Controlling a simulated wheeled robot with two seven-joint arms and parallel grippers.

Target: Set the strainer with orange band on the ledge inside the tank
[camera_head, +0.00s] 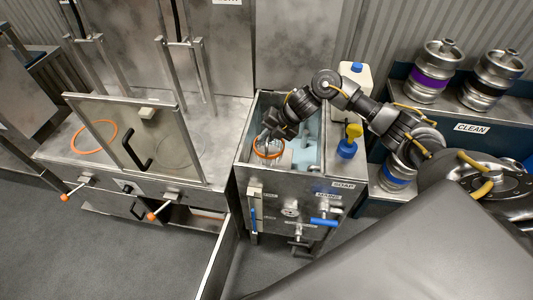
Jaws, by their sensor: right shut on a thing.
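The strainer with the orange band (268,154) is at the front left of the tank's opening. Its orange rim shows, and its body is partly hidden. The steel tank (270,180) stands in the middle with an open top and pale blue liquid inside. My right gripper (270,139) reaches down over the tank from the right and is shut on the strainer. I cannot tell whether the strainer touches the ledge, which is hidden. My left gripper is not in view.
A yellow and blue bottle (349,142) and a white jug (354,80) stand at the tank's right. Kegs (431,75) sit on the shelf marked CLEAN. A steel bench with a clear guard panel (135,133) and an orange ring (93,138) is at left.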

